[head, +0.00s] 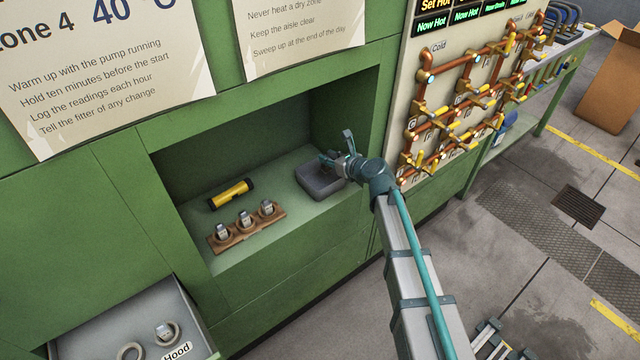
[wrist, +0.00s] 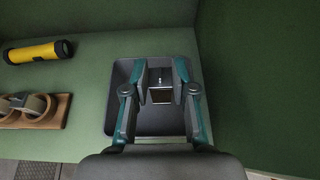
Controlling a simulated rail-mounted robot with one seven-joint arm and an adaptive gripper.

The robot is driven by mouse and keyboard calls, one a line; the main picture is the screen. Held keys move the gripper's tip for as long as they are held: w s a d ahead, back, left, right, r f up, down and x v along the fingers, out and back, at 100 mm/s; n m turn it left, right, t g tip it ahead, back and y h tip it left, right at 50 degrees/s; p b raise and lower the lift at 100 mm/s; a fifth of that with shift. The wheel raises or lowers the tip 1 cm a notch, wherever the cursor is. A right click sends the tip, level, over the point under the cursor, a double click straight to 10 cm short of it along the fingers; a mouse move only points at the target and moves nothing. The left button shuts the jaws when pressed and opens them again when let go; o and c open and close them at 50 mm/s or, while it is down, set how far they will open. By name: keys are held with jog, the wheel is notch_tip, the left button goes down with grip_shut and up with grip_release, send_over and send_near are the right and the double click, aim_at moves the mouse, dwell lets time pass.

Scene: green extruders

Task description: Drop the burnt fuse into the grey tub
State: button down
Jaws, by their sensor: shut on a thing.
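My gripper (wrist: 161,85) is shut on a small fuse (wrist: 161,94), which shows a metal end and a dark brownish body between the fingers in the wrist view. The grey tub (wrist: 122,72) lies below the gripper, and the fuse appears over its inside. In the head view the tub (head: 318,190) stands on the right part of the recessed green shelf, with my gripper (head: 338,157) above its far right part. The fuse cannot be made out clearly in the head view.
A yellow torch (head: 231,194) lies left on the shelf. A wooden rack (head: 247,232) with several fuses stands in front of it. The recess walls rise close right of and behind the tub. A grey tray marked Hood (head: 110,318) is at the lower left. Copper pipes (head: 425,90) stand right.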

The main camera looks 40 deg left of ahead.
jog(key=shift+f+b, duration=0.45)
jog(key=shift+f, duration=0.4)
jog(key=c, duration=0.9)
grip_release()
jog(key=shift+o, duration=0.2)
jog(key=v, duration=1.2)
